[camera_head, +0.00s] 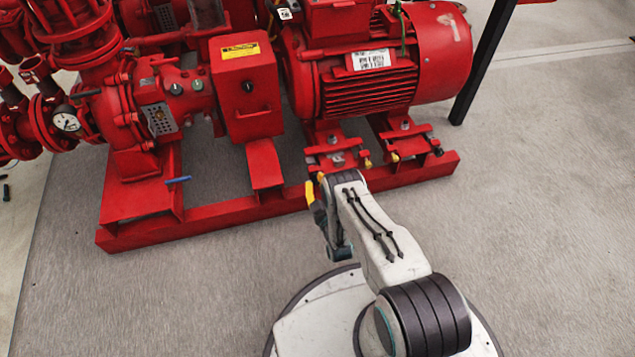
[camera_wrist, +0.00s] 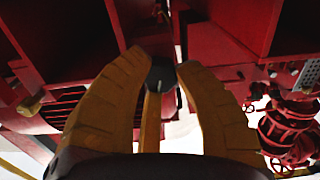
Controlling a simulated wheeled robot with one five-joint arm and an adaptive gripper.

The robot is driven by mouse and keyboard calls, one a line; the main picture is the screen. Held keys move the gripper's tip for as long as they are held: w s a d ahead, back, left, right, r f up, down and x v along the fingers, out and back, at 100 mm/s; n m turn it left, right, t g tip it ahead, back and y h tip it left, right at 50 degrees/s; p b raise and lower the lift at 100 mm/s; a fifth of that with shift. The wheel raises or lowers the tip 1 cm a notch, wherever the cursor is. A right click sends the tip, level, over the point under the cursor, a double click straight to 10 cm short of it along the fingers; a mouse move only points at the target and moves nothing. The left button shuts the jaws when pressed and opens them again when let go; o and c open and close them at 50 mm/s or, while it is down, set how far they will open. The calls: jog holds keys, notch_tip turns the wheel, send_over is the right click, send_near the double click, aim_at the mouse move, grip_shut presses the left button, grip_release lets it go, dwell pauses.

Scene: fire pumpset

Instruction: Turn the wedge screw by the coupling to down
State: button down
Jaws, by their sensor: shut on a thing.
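The wedge screw (camera_wrist: 160,73) shows in the wrist view as a small dark round end between my fingertips. My gripper (camera_wrist: 163,76) has its yellow-brown fingers closed around it, one on each side and one behind. The screw's shaft and its turned angle are hard to make out. In the head view my gripper (camera_head: 317,196) reaches the motor foot nearest the coupling guard, and my arm hides most of its fingers and the held screw. The coupling sits under the red box guard (camera_head: 245,87) with a yellow label, left of the motor.
The red motor (camera_head: 400,65) stands right of the guard and the pump (camera_head: 150,105) left, on a red base frame (camera_head: 215,213). Other brass screws (camera_head: 367,163) sit along the motor feet. A black post (camera_head: 482,62) stands at right.

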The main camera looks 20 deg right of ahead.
jog(key=shift+w+a+r+n+p, duration=0.1)
jog(key=shift+n+p, duration=0.1)
jog(key=shift+n, duration=0.65)
jog(key=shift+w+a+r+n+p, duration=0.1)
jog(key=shift+n+p, duration=0.05)
jog(key=shift+n, duration=0.7)
jog(key=c, duration=1.3)
grip_release()
jog(key=o, duration=0.4)
jog(key=shift+s+f, duration=0.1)
jog(key=shift+d, duration=0.1)
notch_tip(320, 180, up, 10)
